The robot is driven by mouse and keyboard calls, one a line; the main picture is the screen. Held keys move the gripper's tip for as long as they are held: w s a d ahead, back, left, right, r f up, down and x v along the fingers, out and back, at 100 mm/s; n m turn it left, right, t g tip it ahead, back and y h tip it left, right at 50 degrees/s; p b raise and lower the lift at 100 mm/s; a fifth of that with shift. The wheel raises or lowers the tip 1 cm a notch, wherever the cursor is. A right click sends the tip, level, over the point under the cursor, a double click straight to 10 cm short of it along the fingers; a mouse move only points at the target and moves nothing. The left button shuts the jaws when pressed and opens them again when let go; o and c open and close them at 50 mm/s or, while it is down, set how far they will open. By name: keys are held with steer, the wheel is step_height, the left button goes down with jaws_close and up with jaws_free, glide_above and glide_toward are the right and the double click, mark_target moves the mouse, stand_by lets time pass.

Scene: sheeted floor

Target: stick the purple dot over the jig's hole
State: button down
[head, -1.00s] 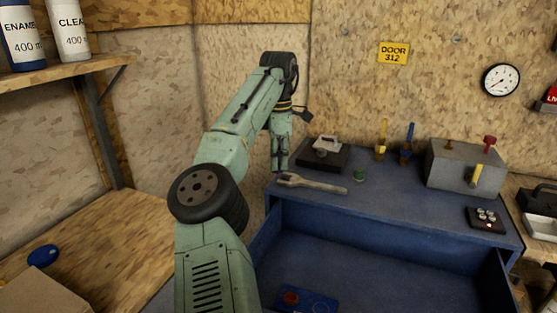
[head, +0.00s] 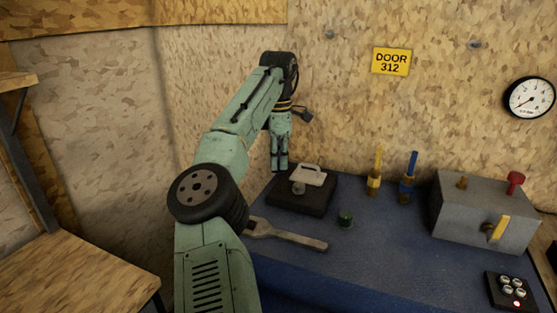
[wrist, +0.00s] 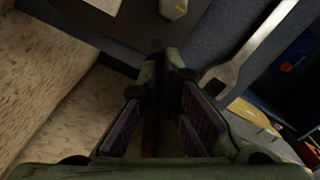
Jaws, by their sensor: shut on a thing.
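My gripper (head: 280,165) points down in the head view, just left of and above the back of a dark block. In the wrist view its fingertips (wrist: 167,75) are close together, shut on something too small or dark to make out. Purplish pads show on the inner finger faces. I cannot make out the purple dot as a separate thing.
A wrench (head: 290,236) lies in front of the block on the blue bench (head: 385,240). A small green-topped cylinder (head: 345,218) stands right of the block. Yellow (head: 376,165) and blue (head: 410,170) upright tools stand behind. A grey box (head: 480,215) is at right.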

mark_target(280, 191)
steer(key=shift+w+d, duration=0.1)
steer(key=shift+w, duration=0.2)
steer(key=shift+s+r, duration=0.1)
steer(key=shift+d, duration=0.1)
steer(key=shift+f+b, duration=2.15)
steer(key=shift+f, duration=0.75)
steer(key=shift+f, duration=0.4)
steer(key=shift+p, duration=0.65)
steer(key=shift+f, duration=0.45)
